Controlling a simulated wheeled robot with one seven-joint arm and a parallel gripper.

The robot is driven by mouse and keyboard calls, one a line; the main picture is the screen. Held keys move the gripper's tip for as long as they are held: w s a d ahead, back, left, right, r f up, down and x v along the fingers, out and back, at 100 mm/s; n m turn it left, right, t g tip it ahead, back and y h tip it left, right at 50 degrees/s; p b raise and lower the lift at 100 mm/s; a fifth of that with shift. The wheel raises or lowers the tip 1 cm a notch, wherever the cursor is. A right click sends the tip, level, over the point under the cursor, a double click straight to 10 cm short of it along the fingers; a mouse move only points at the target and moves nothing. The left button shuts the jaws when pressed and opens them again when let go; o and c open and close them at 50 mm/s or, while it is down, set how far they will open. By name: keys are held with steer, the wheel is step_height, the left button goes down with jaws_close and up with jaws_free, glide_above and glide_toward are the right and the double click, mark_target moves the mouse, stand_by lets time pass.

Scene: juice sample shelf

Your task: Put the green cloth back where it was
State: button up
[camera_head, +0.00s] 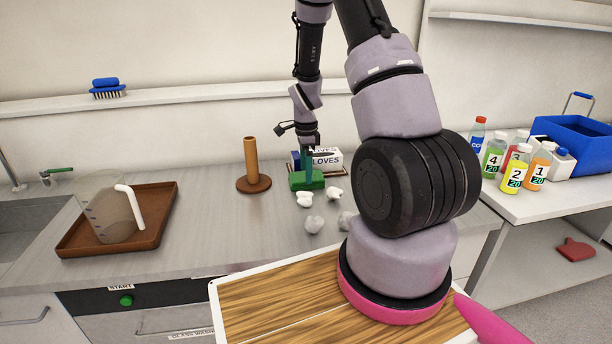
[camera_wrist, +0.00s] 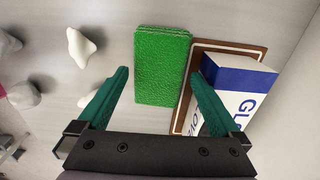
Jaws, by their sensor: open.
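The green cloth (camera_wrist: 161,66) is a folded rectangular block lying on the grey counter. In the wrist view it lies ahead of and between my fingertips, its right edge close to a brown, white-lined mat (camera_wrist: 228,47). In the head view the cloth (camera_head: 306,180) is partly hidden behind my gripper (camera_head: 308,165), which points down over it. In the wrist view my gripper (camera_wrist: 160,80) is open, with teal fingers spread wider than the cloth and nothing held. I cannot tell whether a finger touches the cloth.
A blue-and-white gloves box (camera_wrist: 245,88) stands on the mat, close to the right finger. Several crumpled white and grey lumps (camera_head: 314,224) lie in front of the cloth. A brown upright post (camera_head: 251,160) stands left, beyond it a jug (camera_head: 108,215) on a brown tray (camera_head: 165,205).

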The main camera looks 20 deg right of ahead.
steer(key=s+a+r+n+t+y, duration=0.15)
steer(key=s+r+n, duration=0.25)
steer(key=r, duration=1)
steer(key=s+a+r+n+t, duration=0.2)
steer(key=s+a+r+n, duration=0.15)
steer(key=r, duration=1.05)
steer(key=s+a+r+n+t, duration=0.1)
steer(key=s+r+n+t, duration=0.1)
steer(key=s+r+n, duration=0.2)
steer(key=s+a+r+n+t, duration=0.1)
steer(key=s+r+n, duration=0.3)
steer(key=s, duration=0.7)
steer(key=shift+s+a+r+n+t, duration=0.15)
steer(key=shift+a+r+n+t, duration=0.25)
steer(key=shift+a, duration=0.2)
steer(key=shift+y, duration=0.25)
